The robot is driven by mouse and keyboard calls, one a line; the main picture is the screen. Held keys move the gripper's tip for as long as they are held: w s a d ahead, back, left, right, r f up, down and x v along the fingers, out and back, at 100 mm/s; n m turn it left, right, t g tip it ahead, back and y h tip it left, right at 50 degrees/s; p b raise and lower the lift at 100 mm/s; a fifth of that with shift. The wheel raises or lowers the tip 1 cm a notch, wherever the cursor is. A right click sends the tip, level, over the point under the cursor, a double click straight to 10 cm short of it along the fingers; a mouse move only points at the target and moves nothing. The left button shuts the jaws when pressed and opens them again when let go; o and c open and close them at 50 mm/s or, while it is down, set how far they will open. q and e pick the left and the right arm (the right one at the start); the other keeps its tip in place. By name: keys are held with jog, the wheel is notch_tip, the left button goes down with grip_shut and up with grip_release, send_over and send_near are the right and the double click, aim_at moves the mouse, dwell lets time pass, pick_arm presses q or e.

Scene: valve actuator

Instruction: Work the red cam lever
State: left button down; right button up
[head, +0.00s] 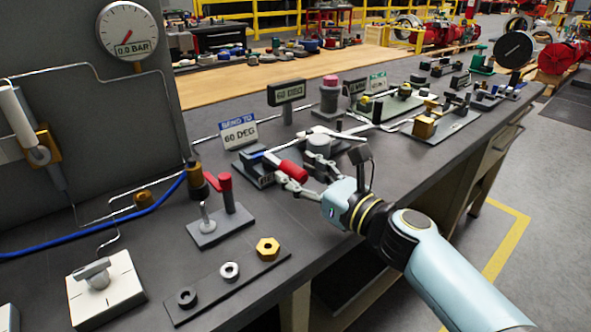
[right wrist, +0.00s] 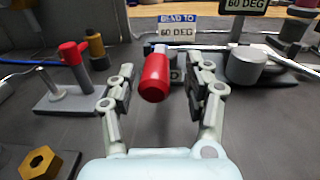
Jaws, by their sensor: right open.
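A lever with a thick red handle (head: 293,170) stands on a small dark base (head: 252,172) before the "BEND TO 60 DEG" sign. In the right wrist view the red handle (right wrist: 155,78) points toward the camera. My right gripper (head: 301,170) is open, with one finger on each side of the red handle; a gap shows on both sides in the wrist view. A second red lever (head: 224,190) stands upright on a grey plate (head: 215,231) beside a metal pin, left of the gripper. I cannot tell which red lever is the cam lever. My left gripper is out of view.
A grey cylinder (right wrist: 248,65) stands close to the right finger. The "BEND TO 60 DEG" sign (head: 239,132) is behind the handle. A strip with nuts (head: 230,290) lies at the front. Several fixtures line the bench to the right.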

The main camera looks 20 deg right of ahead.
jog(key=v, duration=1)
jog(key=shift+s+d, duration=0.15)
jog(key=shift+s, duration=0.2)
